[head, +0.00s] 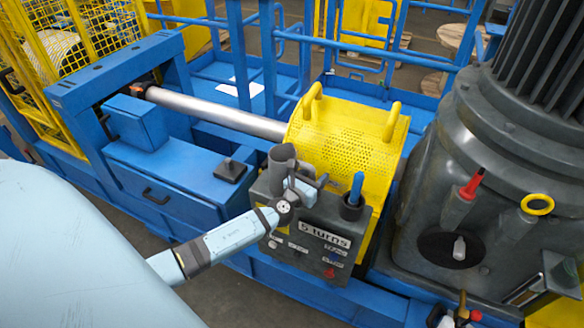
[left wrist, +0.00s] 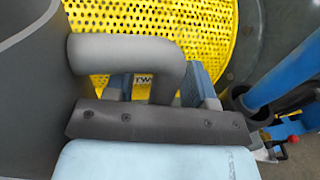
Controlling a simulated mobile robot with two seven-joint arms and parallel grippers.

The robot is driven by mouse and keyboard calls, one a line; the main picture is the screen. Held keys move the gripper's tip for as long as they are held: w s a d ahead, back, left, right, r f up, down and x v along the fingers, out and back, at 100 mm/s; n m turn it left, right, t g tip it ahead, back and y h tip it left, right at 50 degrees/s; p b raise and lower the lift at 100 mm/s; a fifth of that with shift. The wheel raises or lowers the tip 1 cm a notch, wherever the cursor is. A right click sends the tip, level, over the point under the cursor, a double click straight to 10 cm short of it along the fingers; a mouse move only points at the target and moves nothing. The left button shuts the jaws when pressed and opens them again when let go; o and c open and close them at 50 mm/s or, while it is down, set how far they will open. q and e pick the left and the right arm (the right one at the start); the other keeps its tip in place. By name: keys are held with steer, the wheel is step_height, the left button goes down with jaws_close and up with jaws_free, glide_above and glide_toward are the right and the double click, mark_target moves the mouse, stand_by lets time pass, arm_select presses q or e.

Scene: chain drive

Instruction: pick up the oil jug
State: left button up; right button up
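The oil jug (head: 282,168) is a dark grey vessel with a bent handle. It stands at the left end of the top of a grey box marked "5 turns" (head: 318,228). In the left wrist view its body fills the left edge and its handle (left wrist: 118,50) arches to the right and down. My left gripper (head: 302,187) is at the jug's handle side. In the left wrist view its bluish fingers (left wrist: 158,87) lie on either side of the handle's downward part, with a visible gap at the left finger. The lower handle is hidden behind the gripper's body. My right gripper is not in view.
A perforated yellow guard (head: 345,135) stands right behind the jug. A blue-handled tool (head: 356,188) stands in a dark cup close to the right of my gripper. A large grey motor housing (head: 480,150) is to the right. Blue railings (head: 270,45) run behind.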

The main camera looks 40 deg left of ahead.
arm_select(q)
jaws_close()
steer(key=shift+r, duration=0.1)
